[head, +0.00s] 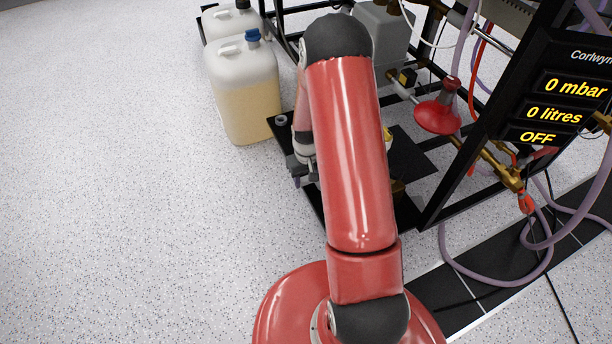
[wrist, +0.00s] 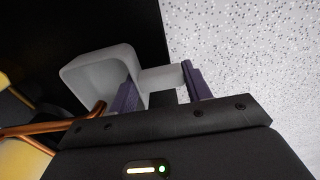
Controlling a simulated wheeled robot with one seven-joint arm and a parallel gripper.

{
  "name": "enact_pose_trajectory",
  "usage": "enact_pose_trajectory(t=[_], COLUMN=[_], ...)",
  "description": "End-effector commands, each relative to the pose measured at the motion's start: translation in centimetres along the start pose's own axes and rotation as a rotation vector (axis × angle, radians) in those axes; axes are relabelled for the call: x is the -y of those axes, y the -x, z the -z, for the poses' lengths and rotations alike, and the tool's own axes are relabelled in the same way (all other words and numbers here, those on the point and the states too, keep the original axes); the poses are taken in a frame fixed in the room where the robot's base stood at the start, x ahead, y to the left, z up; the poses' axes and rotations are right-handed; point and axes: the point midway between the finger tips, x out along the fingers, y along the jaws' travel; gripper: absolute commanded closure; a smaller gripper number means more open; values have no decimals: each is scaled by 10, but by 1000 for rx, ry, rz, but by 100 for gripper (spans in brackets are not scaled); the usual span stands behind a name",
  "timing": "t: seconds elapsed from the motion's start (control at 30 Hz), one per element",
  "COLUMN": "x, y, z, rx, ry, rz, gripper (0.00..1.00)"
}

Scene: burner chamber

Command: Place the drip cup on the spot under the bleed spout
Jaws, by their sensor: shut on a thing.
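The drip cup (wrist: 95,75) is a pale grey square cup with a handle tab, seen in the wrist view. My gripper (wrist: 160,84) is shut on the cup's tab, with one purple finger on each side. A thin copper pipe (wrist: 60,128), which looks like the bleed spout, ends in a bend beside the cup's near edge; I cannot tell if they touch. The cup is over or on a black surface; which one is unclear. In the head view my gripper (head: 303,168) is low by the black base plate, largely behind my arm, which hides the cup. The spot is not visible.
The black base plate (head: 312,198) has a small grey ring-like part (head: 282,120) at its left corner. A pale jug (head: 245,95) stands left of it. A red funnel-shaped part (head: 437,117), hoses and a display panel (head: 560,95) are at right. Open floor lies left.

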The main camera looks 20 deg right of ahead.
Motion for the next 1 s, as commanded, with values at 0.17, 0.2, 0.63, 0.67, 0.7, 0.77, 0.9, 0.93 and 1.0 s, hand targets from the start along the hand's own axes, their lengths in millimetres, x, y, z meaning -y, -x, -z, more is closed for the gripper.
enact_pose_trajectory(t=[0.17,0.2,0.63,0.67,0.7,0.77,0.9,0.93,1.0], x=[0,0,0,0,0,0,0,0,0], y=[-1,-1,15,20,28,42,73,80,93], z=[0,0,0,1,1,1,1,1,1], rx=[0,0,-1,-3,-4,-4,-4,-4,-4], ry=[0,0,0,0,0,-1,-1,-1,-1], rz=[0,0,0,-1,-1,-1,-1,-1,-1], gripper=[33,30,30,30,30,30,30,30,30])
